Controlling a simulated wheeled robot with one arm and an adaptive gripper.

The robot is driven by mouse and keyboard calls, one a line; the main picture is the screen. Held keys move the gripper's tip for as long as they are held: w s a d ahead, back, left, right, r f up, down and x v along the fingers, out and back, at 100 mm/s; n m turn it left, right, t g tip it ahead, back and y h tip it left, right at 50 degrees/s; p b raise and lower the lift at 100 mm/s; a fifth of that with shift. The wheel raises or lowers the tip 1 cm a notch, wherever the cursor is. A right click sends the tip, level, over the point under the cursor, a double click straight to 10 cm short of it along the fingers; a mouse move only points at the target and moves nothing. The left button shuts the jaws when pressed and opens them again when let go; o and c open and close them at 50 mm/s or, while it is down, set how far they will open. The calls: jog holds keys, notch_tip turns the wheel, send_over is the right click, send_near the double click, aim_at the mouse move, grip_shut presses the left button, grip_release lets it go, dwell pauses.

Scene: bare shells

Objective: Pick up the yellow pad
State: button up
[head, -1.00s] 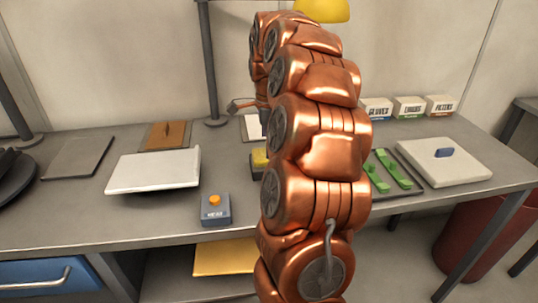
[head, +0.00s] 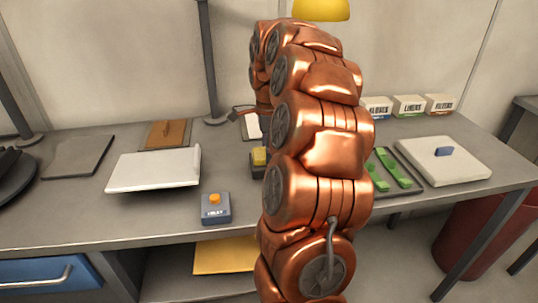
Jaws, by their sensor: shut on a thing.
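A small yellow pad (head: 259,156) shows just left of my arm, in the middle of the workbench. It sits in or on a dark block-like holder, and its right part is hidden behind my arm. My copper arm stands in front of the bench and reaches over it. My gripper is hidden behind the arm links, so its fingers and any contact with the pad cannot be seen.
On the grey bench (head: 110,225) are a grey box with an orange button (head: 216,209), a white tilted tray (head: 153,172), a white lidded tray (head: 443,162) and green strips (head: 390,171). Labelled boxes (head: 408,106) and a lamp post (head: 209,60) stand behind.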

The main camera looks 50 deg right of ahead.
jog(key=shift+r, duration=0.15)
jog(key=shift+r+b, duration=0.3)
jog(key=shift+r, duration=1.3)
jog(key=s+a+b, duration=0.1)
jog(key=s+a, duration=0.1)
jog(key=a, duration=0.5)
jog(key=s+a+r+b, duration=0.1)
jog(key=s+a, duration=0.2)
jog(key=a, duration=0.5)
jog(key=shift+r, duration=0.25)
jog(key=shift+a, duration=0.1)
